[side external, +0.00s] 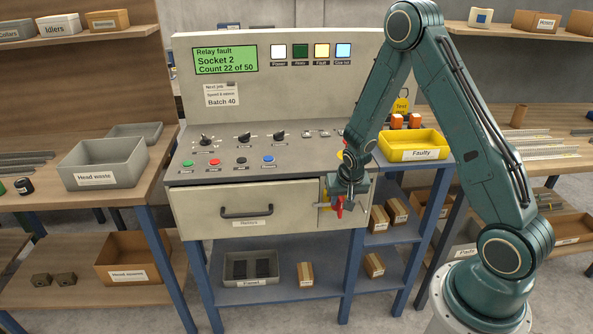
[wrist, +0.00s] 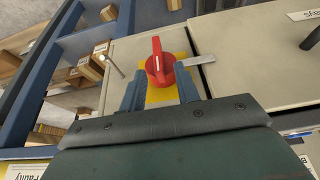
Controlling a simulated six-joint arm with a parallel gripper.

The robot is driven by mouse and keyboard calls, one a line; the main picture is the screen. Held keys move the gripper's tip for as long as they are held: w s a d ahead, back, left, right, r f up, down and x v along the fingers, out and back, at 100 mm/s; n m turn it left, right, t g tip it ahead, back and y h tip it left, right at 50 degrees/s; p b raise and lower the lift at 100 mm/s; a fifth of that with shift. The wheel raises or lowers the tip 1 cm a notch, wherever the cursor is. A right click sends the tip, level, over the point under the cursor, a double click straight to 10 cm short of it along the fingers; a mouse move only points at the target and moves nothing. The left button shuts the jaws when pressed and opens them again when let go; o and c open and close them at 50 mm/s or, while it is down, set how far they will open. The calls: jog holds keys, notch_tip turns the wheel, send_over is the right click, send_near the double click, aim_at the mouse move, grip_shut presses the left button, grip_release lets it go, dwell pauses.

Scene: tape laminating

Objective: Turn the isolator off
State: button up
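The isolator is a red rotary knob (wrist: 160,66) on a yellow plate (wrist: 158,96), fixed to the cream panel at the right end of the console front. In the wrist view its grip bar stands nearly upright in the picture, with a pale mark on it. In the side view the red knob (side external: 338,207) shows just below my gripper, partly covered. My gripper (wrist: 159,74) is open, one finger on each side of the knob. There is a gap to each finger; whether the tips are level with the knob I cannot tell.
A grey metal tab (wrist: 198,60) sticks out right of the knob, and a thin pin (wrist: 115,67) stands to its left. A yellow Faulty tray (side external: 414,147) and blue shelving stand to the right.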

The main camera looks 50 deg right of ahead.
aim_at(338, 206)
jog(key=shift+c, duration=0.4)
grip_shut()
jog(key=shift+a, duration=0.1)
jog(key=shift+w+a+f+n+g+h, duration=0.1)
jog(key=shift+w+a+n+g+h, duration=0.15)
jog(key=shift+g+h, duration=0.35)
jog(key=shift+w+a+f+n+g+h, duration=0.15)
jog(key=shift+w+a+g+h, duration=0.2)
jog(key=shift+g+h, duration=0.25)
jog(key=shift+w+a+f+n+g+h, duration=0.15)
jog(key=shift+w+a+g+h, duration=0.05)
jog(key=shift+g+h, duration=0.35)
jog(key=shift+w+a+f+n+g+h, duration=0.2)
jog(key=shift+g+h, duration=0.25)
jog(key=shift+h, duration=0.2)
jog(key=h, duration=0.1)
jog(key=g, duration=0.1)
jog(key=f+g+h, duration=0.1)
jog(key=shift+w+a+n+h, duration=0.3)
jog(key=shift+a+n, duration=0.05)
jog(key=shift+w+a+f+n+g+h, duration=0.2)
jog(key=shift+f+n+g+h, duration=0.25)
jog(key=shift+g+h, duration=0.45)
jog(key=shift+h, duration=0.3)
